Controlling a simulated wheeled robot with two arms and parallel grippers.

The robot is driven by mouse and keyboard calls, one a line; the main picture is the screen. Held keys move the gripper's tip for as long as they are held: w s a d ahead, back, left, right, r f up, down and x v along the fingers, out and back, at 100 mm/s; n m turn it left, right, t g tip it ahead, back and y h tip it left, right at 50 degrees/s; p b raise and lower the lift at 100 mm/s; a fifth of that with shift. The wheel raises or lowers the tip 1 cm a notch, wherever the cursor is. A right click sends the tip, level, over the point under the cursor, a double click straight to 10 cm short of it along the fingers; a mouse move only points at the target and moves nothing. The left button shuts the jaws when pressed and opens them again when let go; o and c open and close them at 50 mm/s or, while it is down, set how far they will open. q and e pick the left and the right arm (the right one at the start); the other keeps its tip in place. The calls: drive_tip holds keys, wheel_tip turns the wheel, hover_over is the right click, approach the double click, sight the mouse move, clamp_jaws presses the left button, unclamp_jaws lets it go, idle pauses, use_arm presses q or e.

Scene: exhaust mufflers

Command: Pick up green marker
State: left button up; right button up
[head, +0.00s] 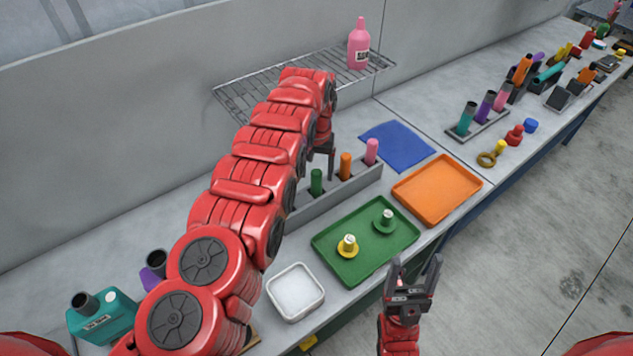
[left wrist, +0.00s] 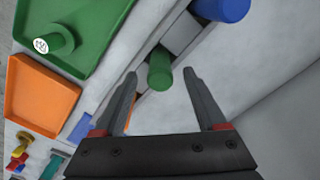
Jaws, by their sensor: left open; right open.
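The green marker (head: 316,182) stands upright in a slot of the long grey rack (head: 352,190). In the left wrist view the green marker (left wrist: 160,68) shows between and beyond the fingertips. My left gripper (head: 329,162) is open and empty, pointing down by the rack, close to the green marker. Whether it touches anything cannot be told. An orange marker (head: 346,166) and a pink marker (head: 372,151) stand in the same rack. A blue cylinder (left wrist: 222,8) shows in the left wrist view. My right gripper (head: 413,275) is open and empty near the front edge of the bench.
A green tray (head: 340,265) holds a yellow and a green piece. An orange tray (head: 460,185), blue mat (head: 398,145) and white dish (head: 296,292) lie nearby. A wire shelf (head: 250,98) with a pink bottle (head: 359,45) stands behind. My left arm hides the rack's left part.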

sight(316, 190)
use_arm(q)
drive_tip(key=shift+f, duration=1.6)
drive_tip(key=shift+c, duration=0.3)
drive_tip(key=shift+r, duration=0.1)
clamp_jaws()
